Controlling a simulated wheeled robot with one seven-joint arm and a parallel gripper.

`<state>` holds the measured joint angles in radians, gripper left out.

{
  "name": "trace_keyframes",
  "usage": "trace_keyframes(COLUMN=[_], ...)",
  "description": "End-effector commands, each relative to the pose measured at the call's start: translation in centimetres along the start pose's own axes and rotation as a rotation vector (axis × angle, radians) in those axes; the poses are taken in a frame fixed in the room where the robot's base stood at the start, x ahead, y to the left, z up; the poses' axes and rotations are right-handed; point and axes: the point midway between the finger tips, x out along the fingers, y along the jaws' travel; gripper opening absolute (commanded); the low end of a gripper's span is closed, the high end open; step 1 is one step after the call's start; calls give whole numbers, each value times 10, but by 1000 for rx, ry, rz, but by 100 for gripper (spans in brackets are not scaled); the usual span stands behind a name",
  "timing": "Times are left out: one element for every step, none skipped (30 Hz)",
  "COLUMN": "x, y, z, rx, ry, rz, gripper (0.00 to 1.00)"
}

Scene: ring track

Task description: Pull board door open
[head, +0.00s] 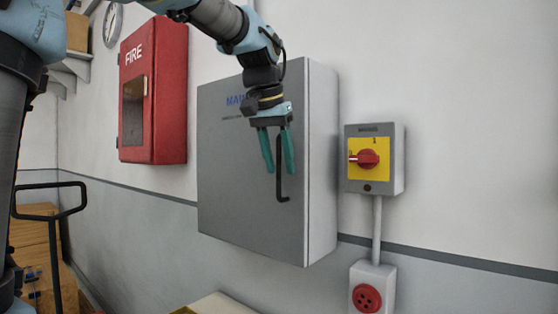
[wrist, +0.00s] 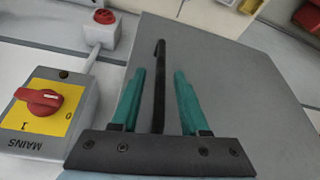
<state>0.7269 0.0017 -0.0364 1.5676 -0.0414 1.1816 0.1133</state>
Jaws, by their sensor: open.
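The board door (head: 235,190) is the grey front of a wall cabinet and looks shut in the head view. It fills much of the wrist view (wrist: 225,75). A black bar handle (head: 281,186) runs upright near its right edge and ends in a short hook at the bottom. My gripper (head: 278,170) is open in front of the upper part of the handle. In the wrist view the handle (wrist: 159,80) lies between the two green fingers, with a gap on both sides. I cannot tell how deep the fingers reach around it. My gripper hides the handle's upper end in the head view.
A switch box with a red knob (head: 368,158) is on the wall just right of the cabinet. A conduit runs down from it to a red socket (head: 367,297). A red fire cabinet (head: 154,90) hangs to the left. A black cart handle (head: 50,200) stands at lower left.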

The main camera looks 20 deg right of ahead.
Motion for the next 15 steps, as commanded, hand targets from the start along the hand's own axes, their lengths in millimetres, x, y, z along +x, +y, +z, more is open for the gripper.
trace_keyframes(x=[0,0,0,0,0,0,0,0,0,0,0,0,0,0,0], y=[0,0,0,0,0,0,0,0,0,0,0,0,0,0,0], z=[0,0,0,0,0,0,0,0,0,0,0,0,0,0,0], rx=[0,0,0,0,0,0,0,0,0,0,0,0,0,0,0], ry=[0,0,0,0,0,0,0,0,0,0,0,0,0,0,0], rz=[0,0,0,0,0,0,0,0,0,0,0,0,0,0,0], gripper=[45,45,45,45,44,39,36,32,28,24,21,17,13,10,5])
